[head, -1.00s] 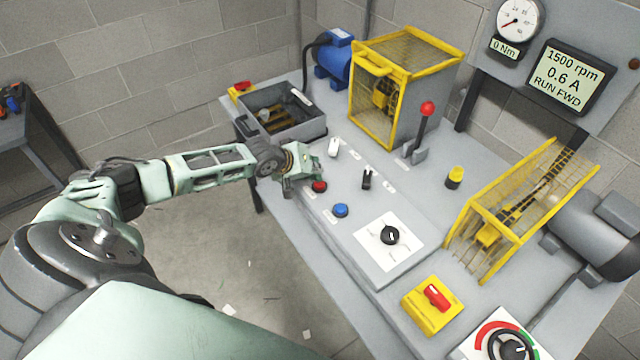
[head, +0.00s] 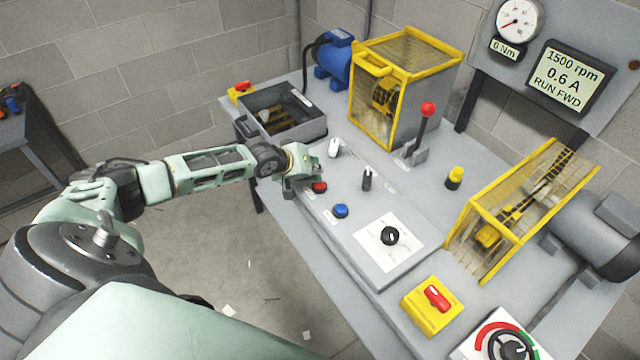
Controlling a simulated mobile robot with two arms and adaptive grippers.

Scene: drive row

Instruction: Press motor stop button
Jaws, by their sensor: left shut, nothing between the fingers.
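A red push button (head: 319,187) sits on the raised grey control panel near its left end; I take it for the motor stop button, as its label is too small to read. A blue push button (head: 341,211) is to its right and nearer the front edge. My left gripper (head: 312,171) is shut and empty, just behind the red button in the picture; whether it touches the button I cannot tell. The display (head: 569,77) reads 1500 rpm, 0.6 A, RUN FWD. My right gripper is not in view.
A grey open box (head: 318,128), a yellow caged guard (head: 443,45) and a red-knobbed lever (head: 422,125) stand behind. A yellow switch box (head: 418,318) is front right.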

